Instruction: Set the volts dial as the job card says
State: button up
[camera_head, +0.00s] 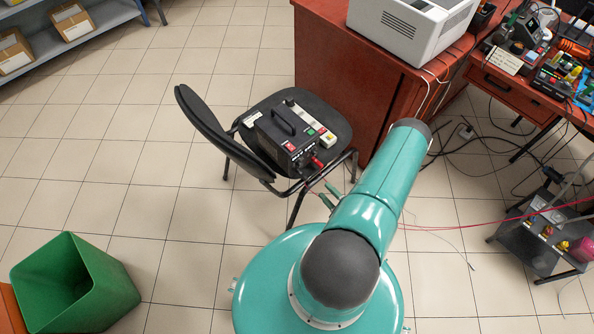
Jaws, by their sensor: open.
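A black box with a carry handle (283,135) sits on the seat of a black chair. Its front carries small red and green parts, too small to tell whether one is the volts dial. A small white card with dark marks (507,60) lies on the bench at the upper right; I cannot read it or tell if it is the job card. My teal arm rises from my round base and bends toward the bench. My gripper is not in view.
A power strip (310,120) lies beside the box on the chair (210,125). A red-brown desk (345,75) bears a white machine (412,25). Cables and a small wheeled cart (545,235) are at right. A green bin (75,285) stands lower left.

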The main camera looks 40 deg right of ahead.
aim_at(301, 166)
jog(key=w, duration=1.3)
jog(key=shift+w+d+f, duration=0.2)
jog(key=shift+d+f, duration=0.15)
grip_shut()
